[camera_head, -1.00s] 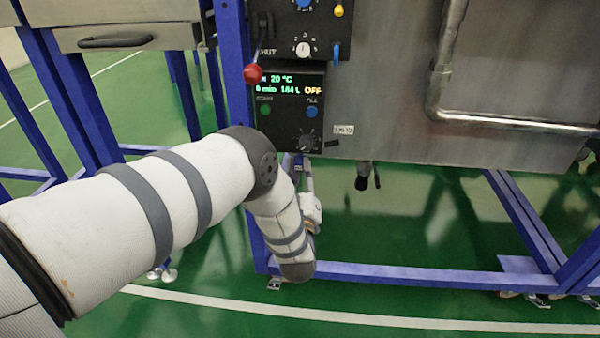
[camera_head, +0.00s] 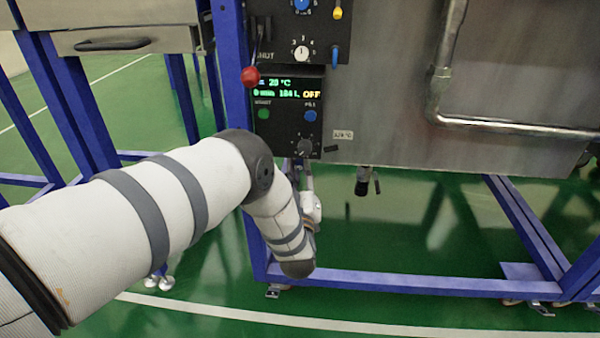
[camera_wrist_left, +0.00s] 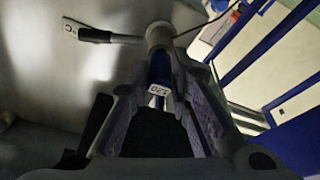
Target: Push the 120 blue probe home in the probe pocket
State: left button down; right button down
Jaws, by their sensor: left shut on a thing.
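The blue probe (camera_wrist_left: 158,68) stands between my left fingers in the left wrist view, with a white tag reading 120, turned round. My left gripper (camera_wrist_left: 160,75) is shut on it. Its far end meets a pale round fitting (camera_wrist_left: 159,36), which looks like the probe pocket; how deep it sits I cannot tell. In the head view my left gripper (camera_head: 309,185) is just under the control panel, mostly behind my arm, and the held probe cannot be made out. My right gripper is not in view.
The control panel (camera_head: 288,110) has a red-knobbed lever (camera_head: 250,77) at its left. A steel pipe (camera_head: 480,122) crosses the tank front. A black-ended valve (camera_head: 362,185) hangs right of my gripper. Blue frame legs (camera_head: 400,283) stand around; green floor is open below.

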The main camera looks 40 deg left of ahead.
pick_arm(q)
jog(key=shift+w+a, duration=0.1)
jog(key=shift+w, duration=0.05)
jog(key=c, duration=1.4)
grip_release()
jog(key=p+v, duration=0.2)
jog(key=v, duration=0.5)
jog(key=v, duration=1.2)
